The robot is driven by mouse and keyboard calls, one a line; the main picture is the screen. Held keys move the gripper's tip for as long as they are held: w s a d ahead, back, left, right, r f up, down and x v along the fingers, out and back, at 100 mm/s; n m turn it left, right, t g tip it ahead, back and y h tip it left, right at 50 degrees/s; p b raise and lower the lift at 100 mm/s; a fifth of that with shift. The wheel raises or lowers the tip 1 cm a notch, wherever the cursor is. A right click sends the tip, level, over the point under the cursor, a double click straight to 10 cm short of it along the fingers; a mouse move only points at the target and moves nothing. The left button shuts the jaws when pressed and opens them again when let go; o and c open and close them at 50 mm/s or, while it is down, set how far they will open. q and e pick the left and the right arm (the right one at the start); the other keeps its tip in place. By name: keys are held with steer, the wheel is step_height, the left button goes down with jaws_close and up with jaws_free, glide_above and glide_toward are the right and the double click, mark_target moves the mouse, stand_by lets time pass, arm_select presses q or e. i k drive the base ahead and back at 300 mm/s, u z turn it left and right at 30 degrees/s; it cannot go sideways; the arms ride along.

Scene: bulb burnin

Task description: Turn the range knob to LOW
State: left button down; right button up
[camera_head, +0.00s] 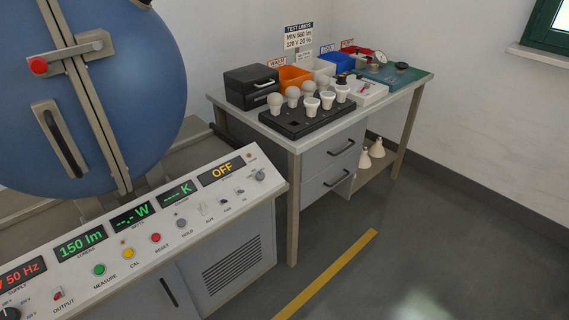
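A sloped white control panel (150,250) runs along the lower left, with lit displays reading 150 lm, --.- W, ---- K and OFF. A dark knob (10,313) shows at its lower left corner, cut by the frame edge, with small voltage marks around it. A small grey knob or switch (260,175) sits at the panel's right end. Its label and setting are too small to read, and I cannot tell which control is the range knob. Neither of my grippers is in view.
A large blue sphere (80,100) with a metal band and red-tipped latch stands behind the panel. A workbench (285,140) at the back holds a black tray (300,128) of several bulbs, bins and a white device (366,92). The floor at right is clear.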

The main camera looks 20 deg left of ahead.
mark_target(261, 175)
steer(key=u, duration=0.5)
steer(key=i, duration=0.9)
steer(key=u, duration=0.8)
